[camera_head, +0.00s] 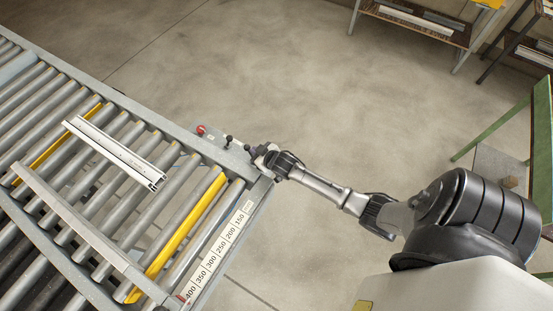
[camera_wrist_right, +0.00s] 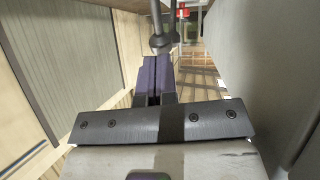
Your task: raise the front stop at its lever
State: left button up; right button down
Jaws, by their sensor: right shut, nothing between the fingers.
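My right gripper (camera_head: 258,152) is at the near right corner of the roller bench, by its side rail. In the right wrist view its two dark fingers (camera_wrist_right: 155,80) are closed together and empty. A dark lever with a rounded knob (camera_wrist_right: 161,43) stands just beyond the fingertips; I cannot tell if they touch. In the head view a small black-knobbed lever (camera_head: 228,140) stands on the rail, left of the gripper. A yellow bar (camera_head: 185,226) lies between the rollers near the scale end, seemingly the front stop; its height is hard to judge. My left gripper is not in view.
A light metal profile (camera_head: 115,151) lies across the rollers. A red knob (camera_head: 201,130) sits farther along the rail, and it seems to show in the wrist view (camera_wrist_right: 183,12). A numbered scale (camera_head: 216,257) edges the bench. The floor (camera_head: 240,70) beyond is clear.

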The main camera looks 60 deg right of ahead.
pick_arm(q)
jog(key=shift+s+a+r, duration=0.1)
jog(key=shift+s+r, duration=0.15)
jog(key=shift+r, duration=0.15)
pick_arm(e)
jog(key=v, duration=1.1)
jog(key=shift+s, duration=0.45)
